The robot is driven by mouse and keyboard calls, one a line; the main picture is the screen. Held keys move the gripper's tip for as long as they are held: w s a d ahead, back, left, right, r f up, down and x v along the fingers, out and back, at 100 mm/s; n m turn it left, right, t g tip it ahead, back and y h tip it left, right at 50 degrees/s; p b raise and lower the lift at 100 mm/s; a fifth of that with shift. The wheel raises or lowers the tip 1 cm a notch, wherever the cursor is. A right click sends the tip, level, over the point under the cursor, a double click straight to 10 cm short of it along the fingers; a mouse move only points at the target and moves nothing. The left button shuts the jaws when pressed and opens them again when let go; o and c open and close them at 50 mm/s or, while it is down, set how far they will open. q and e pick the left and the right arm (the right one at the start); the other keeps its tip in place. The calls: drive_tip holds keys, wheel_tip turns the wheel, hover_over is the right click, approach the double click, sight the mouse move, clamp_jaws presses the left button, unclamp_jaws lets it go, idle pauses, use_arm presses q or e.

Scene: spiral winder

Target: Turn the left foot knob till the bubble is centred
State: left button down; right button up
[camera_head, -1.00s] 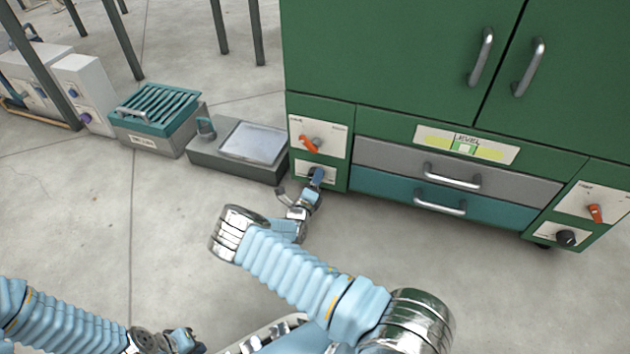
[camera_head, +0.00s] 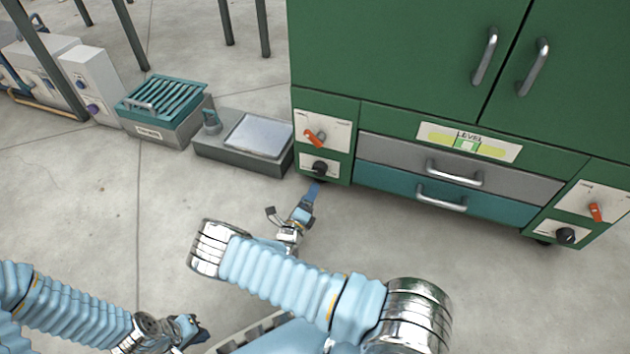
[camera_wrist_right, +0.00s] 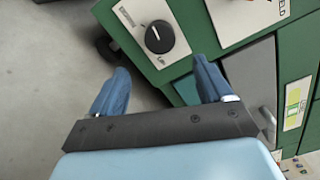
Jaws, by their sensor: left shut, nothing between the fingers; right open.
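The left foot knob (camera_head: 320,167) is a black dial with a white pointer line on the lower left panel of the green cabinet. It also shows in the right wrist view (camera_wrist_right: 158,37). My right gripper (camera_head: 313,193) is just below and in front of it, apart from it. In the wrist view its blue fingers (camera_wrist_right: 163,80) are spread and empty, with the knob beyond their tips. The level (camera_head: 469,142) is a yellow strip with a green middle and a pale patch there; the bubble's exact offset is too small to tell. My left gripper (camera_head: 192,332) is shut and empty, low at the left.
An orange lever (camera_head: 313,138) sits just above the left knob. Another orange lever (camera_head: 595,212) and the right foot knob (camera_head: 566,236) are at the cabinet's right. A grey tray box (camera_head: 238,142) and a teal slatted box (camera_head: 162,110) stand left. The floor in front is clear.

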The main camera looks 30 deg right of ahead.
drive_tip(key=shift+v, duration=1.85)
